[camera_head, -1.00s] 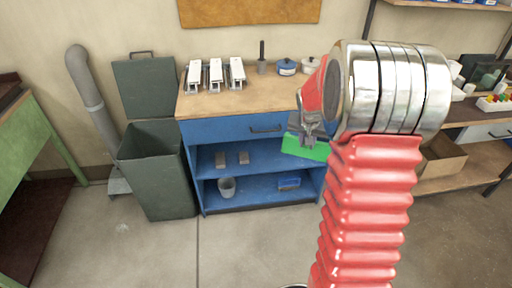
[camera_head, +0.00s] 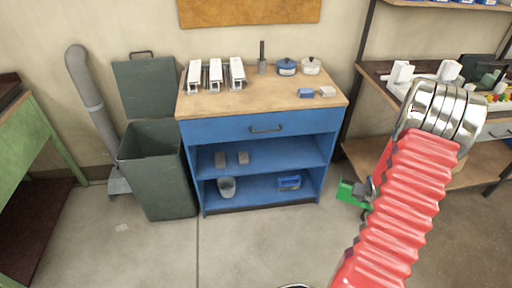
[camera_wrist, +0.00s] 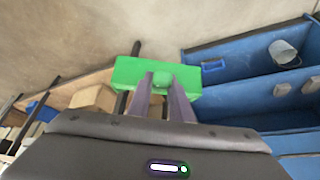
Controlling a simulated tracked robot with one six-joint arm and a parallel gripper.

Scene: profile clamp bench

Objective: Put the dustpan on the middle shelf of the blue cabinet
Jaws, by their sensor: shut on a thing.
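The green dustpan (camera_wrist: 128,72) is held between the fingers of my gripper (camera_wrist: 166,84) in the wrist view. In the head view the dustpan (camera_head: 346,193) shows to the right of the blue cabinet, clear of it, partly hidden by my gripper (camera_head: 366,190) and my red arm. The blue cabinet (camera_head: 222,131) has a drawer at the top and two open shelf levels below. The middle shelf (camera_head: 275,160) carries two small grey-brown blocks (camera_head: 232,158) on its left; its right part is bare.
The bottom shelf holds a grey bucket (camera_head: 227,188) and a blue crate (camera_head: 289,182). A dark green bin (camera_head: 158,175) stands open left of the cabinet. A shelving rack (camera_head: 356,100) stands on the right. The floor in front (camera_head: 250,245) is clear.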

